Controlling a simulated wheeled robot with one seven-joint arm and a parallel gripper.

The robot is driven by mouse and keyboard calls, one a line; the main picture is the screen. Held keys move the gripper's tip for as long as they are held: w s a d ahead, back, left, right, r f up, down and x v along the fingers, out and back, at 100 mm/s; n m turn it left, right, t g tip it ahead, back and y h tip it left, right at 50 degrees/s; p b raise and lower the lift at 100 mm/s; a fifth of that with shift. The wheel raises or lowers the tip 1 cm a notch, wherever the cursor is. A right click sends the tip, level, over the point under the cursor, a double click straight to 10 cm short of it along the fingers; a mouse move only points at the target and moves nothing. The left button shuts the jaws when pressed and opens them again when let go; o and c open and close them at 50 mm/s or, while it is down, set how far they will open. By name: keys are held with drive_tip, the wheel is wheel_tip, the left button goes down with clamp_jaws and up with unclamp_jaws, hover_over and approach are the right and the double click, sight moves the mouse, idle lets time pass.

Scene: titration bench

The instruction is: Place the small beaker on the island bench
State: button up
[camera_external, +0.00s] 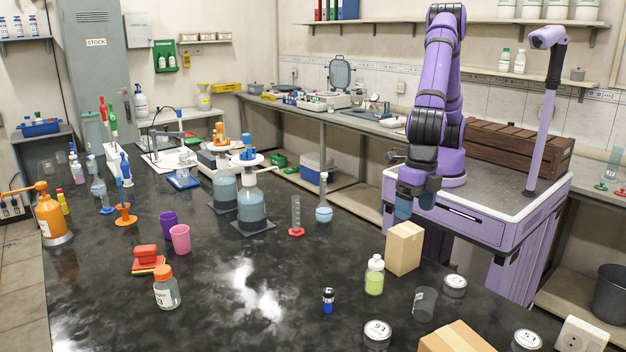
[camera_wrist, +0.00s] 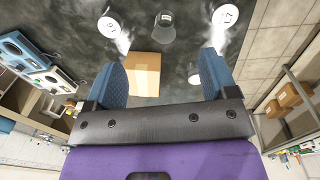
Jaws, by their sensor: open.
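A small clear empty beaker (camera_external: 424,304) stands upright near the right front part of the dark bench (camera_external: 215,270). In the wrist view the beaker (camera_wrist: 161,32) shows near the top, beyond the fingertips. My gripper (camera_external: 417,205) hangs above the far right edge of the bench, behind a cardboard box (camera_external: 404,248). In the wrist view my blue fingers (camera_wrist: 163,65) are wide apart and hold nothing. The box (camera_wrist: 143,74) shows between them in the picture, farther off. The beaker is apart from my gripper.
A bottle of yellow-green liquid (camera_external: 374,276) stands left of the beaker. White-topped round containers (camera_external: 455,284), (camera_external: 377,333), (camera_external: 527,340) and another cardboard box (camera_external: 457,338) surround it. A small dark vial (camera_external: 328,300) stands farther left.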

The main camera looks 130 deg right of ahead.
drive_tip(key=s+d+r+m+t, duration=0.2)
drive_tip(key=s+d+r+m, duration=0.7)
drive_tip(key=s+d+r, duration=0.85)
drive_tip(key=s+d+m+t, duration=0.1)
drive_tip(key=s+d+m, duration=0.3)
drive_tip(key=s, duration=0.6)
drive_tip(key=s+d+r+m+t, duration=0.1)
drive_tip(key=s+d+m, duration=0.3)
drive_tip(key=s, duration=0.7)
drive_tip(key=shift+d+r+m+t, duration=0.3)
drive_tip(key=shift+d+m, duration=0.1)
drive_tip(key=shift+d, duration=0.7)
